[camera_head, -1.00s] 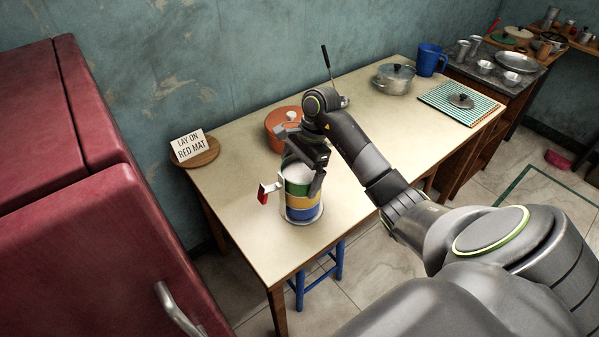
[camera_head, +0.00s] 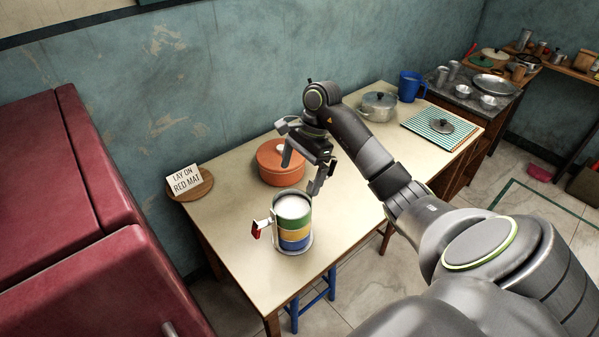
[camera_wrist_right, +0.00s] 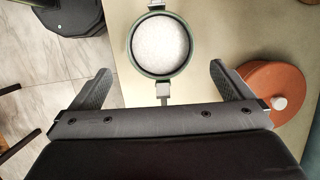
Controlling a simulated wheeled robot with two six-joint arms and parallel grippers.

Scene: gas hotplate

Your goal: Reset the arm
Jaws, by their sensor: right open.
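My right gripper (camera_head: 301,173) is open and empty. It is raised above the table, behind and above a striped canister (camera_head: 295,234) in green, yellow and blue. The canister stands upright near the table's front end, filled with something white, in a metal frame with a red-tipped handle at its left. In the right wrist view the canister's round top (camera_wrist_right: 160,46) shows beyond and between the spread fingers (camera_wrist_right: 160,88), apart from both. My left gripper is not in view.
An orange pot (camera_head: 280,164) stands on the table (camera_head: 240,250) just behind the gripper. A metal pot (camera_head: 379,106), a blue jug (camera_head: 411,86) and a striped cloth (camera_head: 425,124) with a lid are farther back.

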